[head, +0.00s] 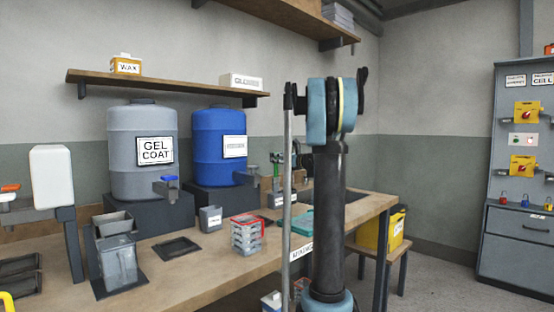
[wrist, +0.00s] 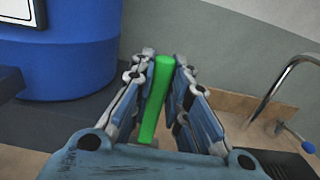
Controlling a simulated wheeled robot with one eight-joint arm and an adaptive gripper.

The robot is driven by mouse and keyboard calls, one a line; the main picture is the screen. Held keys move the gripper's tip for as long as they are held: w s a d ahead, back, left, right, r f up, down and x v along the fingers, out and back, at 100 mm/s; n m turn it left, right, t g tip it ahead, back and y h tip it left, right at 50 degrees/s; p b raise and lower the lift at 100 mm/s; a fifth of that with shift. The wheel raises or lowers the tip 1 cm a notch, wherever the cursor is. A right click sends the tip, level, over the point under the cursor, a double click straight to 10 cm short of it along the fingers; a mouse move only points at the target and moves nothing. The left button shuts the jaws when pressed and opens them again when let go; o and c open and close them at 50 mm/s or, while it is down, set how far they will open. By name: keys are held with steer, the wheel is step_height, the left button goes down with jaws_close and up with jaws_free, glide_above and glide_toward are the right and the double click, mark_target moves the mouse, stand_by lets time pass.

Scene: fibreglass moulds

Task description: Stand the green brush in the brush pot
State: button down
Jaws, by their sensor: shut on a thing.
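The green brush (wrist: 156,100) stands out in the wrist view as a plain green bar between my fingers. My gripper (wrist: 163,68) is shut on it, one finger on each side. Its bristles cannot be made out. In the head view my gripper is small and partly hidden behind my own arm, above the back of the bench right of the blue drum. A small grey labelled pot (head: 210,218) stands on the bench in front of the blue drum; I cannot read its label or tell if it is the brush pot. No pot shows in the wrist view.
The blue drum (head: 219,148) and grey gel coat drum (head: 143,152) stand on dark blocks along the wall. Stacked clear tubs with red lids (head: 246,235) and a dark tray (head: 178,247) are on the bench (head: 200,275). A curved metal tap (wrist: 285,75) is at right in the wrist view.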

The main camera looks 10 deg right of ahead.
mark_target(277, 173)
steer(key=shift+f, duration=3.65)
steer(key=c, duration=1.5)
jaws_free()
steer(key=shift+o, duration=0.2)
steer(key=shift+s, duration=0.1)
steer(key=v, duration=1.1)
steer(key=shift+s+d, duration=0.25)
steer(key=shift+f, duration=0.1)
